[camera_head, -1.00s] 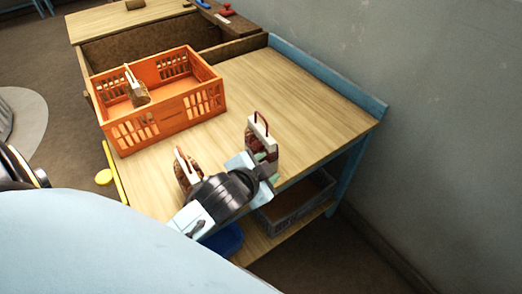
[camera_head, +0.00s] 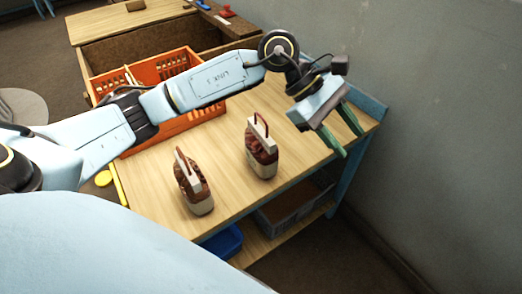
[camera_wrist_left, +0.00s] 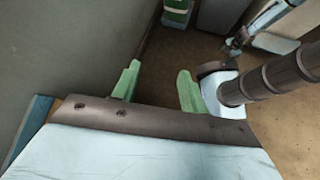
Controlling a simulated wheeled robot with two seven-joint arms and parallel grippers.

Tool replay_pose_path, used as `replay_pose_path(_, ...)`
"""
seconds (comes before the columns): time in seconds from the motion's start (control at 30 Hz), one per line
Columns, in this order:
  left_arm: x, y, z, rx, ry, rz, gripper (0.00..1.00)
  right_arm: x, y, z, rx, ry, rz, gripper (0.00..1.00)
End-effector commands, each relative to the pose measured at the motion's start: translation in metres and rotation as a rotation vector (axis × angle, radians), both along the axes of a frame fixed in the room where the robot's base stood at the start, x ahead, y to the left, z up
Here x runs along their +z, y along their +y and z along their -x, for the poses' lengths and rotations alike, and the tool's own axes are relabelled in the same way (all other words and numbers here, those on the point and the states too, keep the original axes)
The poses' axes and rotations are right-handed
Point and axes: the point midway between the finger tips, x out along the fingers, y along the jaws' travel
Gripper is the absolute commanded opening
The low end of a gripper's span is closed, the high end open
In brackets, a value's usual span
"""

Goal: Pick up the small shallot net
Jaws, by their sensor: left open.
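Two small sacks with brown-red contents, pale bands and upright handles stand on the wooden table: one nearer the left (camera_head: 194,188) and one farther right (camera_head: 262,153). I cannot tell from their look which is the small shallot net. My left gripper (camera_head: 349,142) is open and empty, over the table's right edge, to the right of both sacks and apart from them. Its two green fingers also show spread apart in the left wrist view (camera_wrist_left: 158,82), with nothing between them. No sack shows in that view. My right gripper is not seen.
An orange crate (camera_head: 170,138) stands at the back left of the table, partly hidden behind my left arm; something pale is inside. A grey bin (camera_head: 288,207) and a blue tray (camera_head: 225,241) sit on the shelf below. A wall rises at the right.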

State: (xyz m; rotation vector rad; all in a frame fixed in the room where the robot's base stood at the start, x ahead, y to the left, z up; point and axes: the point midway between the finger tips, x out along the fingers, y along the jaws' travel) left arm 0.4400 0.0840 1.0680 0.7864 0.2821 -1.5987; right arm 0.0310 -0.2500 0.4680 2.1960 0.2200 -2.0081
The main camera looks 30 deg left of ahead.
Motion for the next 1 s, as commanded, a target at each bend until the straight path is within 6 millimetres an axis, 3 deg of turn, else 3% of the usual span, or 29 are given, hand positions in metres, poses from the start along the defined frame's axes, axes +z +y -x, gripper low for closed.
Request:
replay_pose_path(0.03,-0.005,0.030,-0.012,-0.030,-0.051,-0.157,0.44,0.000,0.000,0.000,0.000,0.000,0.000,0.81)
replay_pose_path(0.2,-0.008,0.126,-0.033,-0.107,-0.103,-0.593,0.44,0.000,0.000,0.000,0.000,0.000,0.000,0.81)
replay_pose_path(0.3,0.001,0.167,-0.037,-0.125,-0.091,-0.758,0.44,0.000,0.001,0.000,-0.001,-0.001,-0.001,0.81)
replay_pose_path(0.4,0.008,0.191,-0.038,-0.133,-0.073,-0.852,0.44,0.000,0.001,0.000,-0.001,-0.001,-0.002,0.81)
replay_pose_path(0.53,0.001,0.202,-0.037,-0.137,-0.058,-0.894,0.44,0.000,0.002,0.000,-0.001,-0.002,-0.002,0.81)
replay_pose_path(0.8,-0.050,0.202,-0.036,-0.139,-0.057,-0.893,0.44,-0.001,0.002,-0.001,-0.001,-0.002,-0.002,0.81)
replay_pose_path(1.0,-0.069,0.202,-0.037,-0.137,-0.061,-0.892,0.44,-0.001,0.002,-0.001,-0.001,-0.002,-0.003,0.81)
